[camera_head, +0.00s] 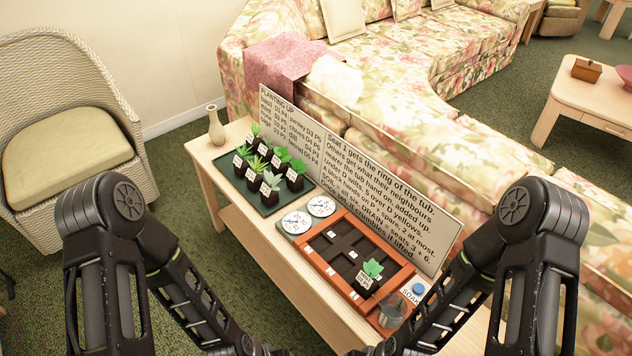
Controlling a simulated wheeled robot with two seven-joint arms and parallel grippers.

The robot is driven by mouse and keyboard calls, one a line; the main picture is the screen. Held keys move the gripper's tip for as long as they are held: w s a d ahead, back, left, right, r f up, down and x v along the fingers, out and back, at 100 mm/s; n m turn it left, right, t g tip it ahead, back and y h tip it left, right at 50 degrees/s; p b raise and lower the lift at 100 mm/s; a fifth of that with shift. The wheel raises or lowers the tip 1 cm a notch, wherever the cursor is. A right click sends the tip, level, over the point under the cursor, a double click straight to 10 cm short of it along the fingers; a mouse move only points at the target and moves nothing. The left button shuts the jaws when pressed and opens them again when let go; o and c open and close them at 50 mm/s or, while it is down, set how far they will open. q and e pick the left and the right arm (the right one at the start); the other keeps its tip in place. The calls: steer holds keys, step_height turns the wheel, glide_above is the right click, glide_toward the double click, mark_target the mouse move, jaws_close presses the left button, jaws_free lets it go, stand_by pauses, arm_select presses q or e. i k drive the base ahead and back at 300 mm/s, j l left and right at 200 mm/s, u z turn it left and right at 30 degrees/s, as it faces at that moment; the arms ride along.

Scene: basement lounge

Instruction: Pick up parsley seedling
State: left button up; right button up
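Several potted seedlings with small white labels stand in a dark green tray (226,194) on the bench. They include a front one (270,184), a right one (296,170) and a left one (241,155). Another labelled seedling (371,272) stands at the near right of the orange planter (300,254). The labels are too small to read, so I cannot tell which plant is the parsley. My two arms reach down from the left and right to the bottom edge. Both grippers are out of the frame.
A sign (375,185) headed "PLANTING UP" stands behind the tray and planter. Two white dials (321,206) (296,222) lie between them. A blue button (418,289) and a clear glass (392,313) are at the right. A vase (216,126) stands at the bench's left end.

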mark_target(295, 180)
steer(key=j+z, duration=0.15)
steer(key=z, duration=0.25)
steer(key=i+j+z, duration=0.1)
steer(key=z, duration=0.35)
steer(key=j+z, duration=0.2)
steer(key=z, duration=0.2)
steer(key=j+z, duration=0.2)
steer(key=z, duration=0.2)
steer(key=j+z, duration=0.15)
steer(key=z, duration=0.3)
steer(key=k+j+z, duration=0.2)
steer(key=j, duration=0.3)
steer(key=k+j+z, duration=0.2)
steer(key=j, duration=0.25)
steer(key=k+j+z, duration=0.2)
steer(key=j, duration=0.25)
steer(key=k+j+z, duration=0.15)
steer(key=k+j, duration=0.55)
steer(key=j, duration=0.1)
